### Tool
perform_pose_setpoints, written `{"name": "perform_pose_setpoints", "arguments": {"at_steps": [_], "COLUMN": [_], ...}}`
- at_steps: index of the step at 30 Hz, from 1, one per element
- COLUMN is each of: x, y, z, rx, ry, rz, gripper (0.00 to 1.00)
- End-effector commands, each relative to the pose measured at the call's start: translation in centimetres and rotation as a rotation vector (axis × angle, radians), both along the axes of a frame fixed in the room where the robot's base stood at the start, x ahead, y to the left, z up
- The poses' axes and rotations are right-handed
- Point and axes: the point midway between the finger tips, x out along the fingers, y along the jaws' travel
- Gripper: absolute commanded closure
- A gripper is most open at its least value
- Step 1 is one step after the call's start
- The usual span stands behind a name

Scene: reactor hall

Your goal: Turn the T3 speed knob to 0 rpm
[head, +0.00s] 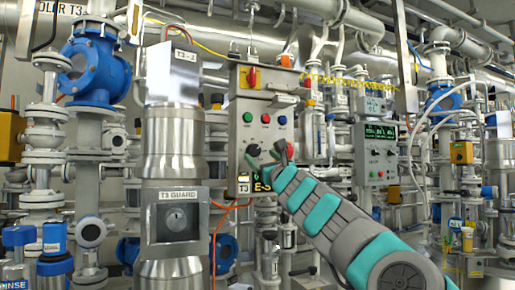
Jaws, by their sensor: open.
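The T3 control box (238,135) is a grey panel in the middle of the head view, with a T3 label (243,188) at its lower left. A dark round knob (253,150) shows on its lower half, just above my gripper; its pointer and scale are too small to read. My gripper (270,157) is open in front of the lower part of the box, close to the knob. I cannot tell whether it touches it. My arm hides the box's lower right part and some of a yellow-lettered label there.
The steel T3 guard column (172,150) stands close on the left. Another control box (378,150) with a green display is on the right.

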Motion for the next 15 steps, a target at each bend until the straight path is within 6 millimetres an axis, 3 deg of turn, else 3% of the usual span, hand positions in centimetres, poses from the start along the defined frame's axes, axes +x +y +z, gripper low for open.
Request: {"name": "perform_pose_setpoints", "arguments": {"at_steps": [6, 15], "x": [2.0, 3.1], "y": [0.9, 1.3], "z": [1.0, 1.4], "rx": [-0.004, -0.001], "ry": [0.002, 0.000], "rz": [-0.001, 0.000], "gripper": [0.20, 0.20]}}
